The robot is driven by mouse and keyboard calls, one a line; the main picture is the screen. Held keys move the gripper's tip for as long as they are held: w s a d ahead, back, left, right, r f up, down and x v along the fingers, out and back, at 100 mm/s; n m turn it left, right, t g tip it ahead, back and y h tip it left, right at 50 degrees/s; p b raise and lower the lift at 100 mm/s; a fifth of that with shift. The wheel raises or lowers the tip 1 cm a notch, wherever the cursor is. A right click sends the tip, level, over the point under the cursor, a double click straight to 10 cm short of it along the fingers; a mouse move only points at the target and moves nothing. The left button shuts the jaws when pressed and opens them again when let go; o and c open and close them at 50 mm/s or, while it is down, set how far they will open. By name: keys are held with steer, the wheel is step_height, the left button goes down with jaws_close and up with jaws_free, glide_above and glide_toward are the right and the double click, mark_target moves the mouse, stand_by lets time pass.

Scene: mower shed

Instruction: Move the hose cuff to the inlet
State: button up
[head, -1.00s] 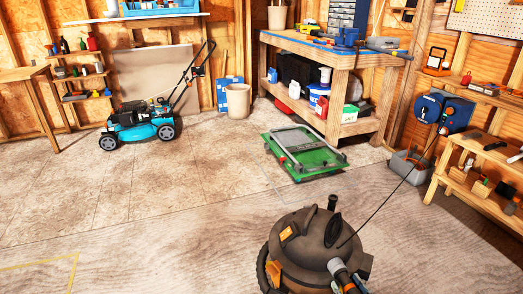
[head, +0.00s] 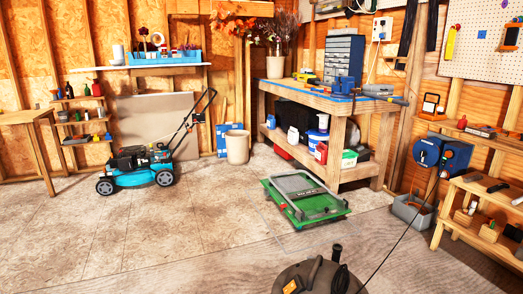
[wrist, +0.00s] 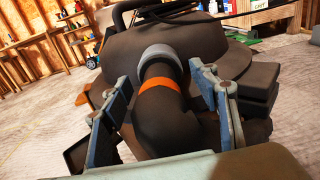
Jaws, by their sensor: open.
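The dark shop vacuum (wrist: 190,40) fills the middle of the wrist view, and its top shows at the bottom edge of the head view (head: 305,278). A black bent hose end with an orange band, the hose cuff (wrist: 165,108), meets a grey ring (wrist: 160,55) on the vacuum's side. The inlet opening is hidden behind the cuff and ring; how deep the cuff sits cannot be told. My gripper (wrist: 161,80) is open, its blue-padded fingers on either side of the cuff, with gaps visible. My gripper is outside the head view.
A green folded stand (head: 305,203) lies on the floor behind the vacuum. A wooden workbench (head: 335,107) and a blue reel (head: 440,153) with a thin dark cord stand beyond. A teal mower (head: 140,168) is at the left. The floor at left is clear.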

steer(key=shift+c, duration=0.3)
jaws_close()
stand_by(0.4)
steer(key=shift+s, duration=0.15)
steer(key=shift+v, duration=2.85)
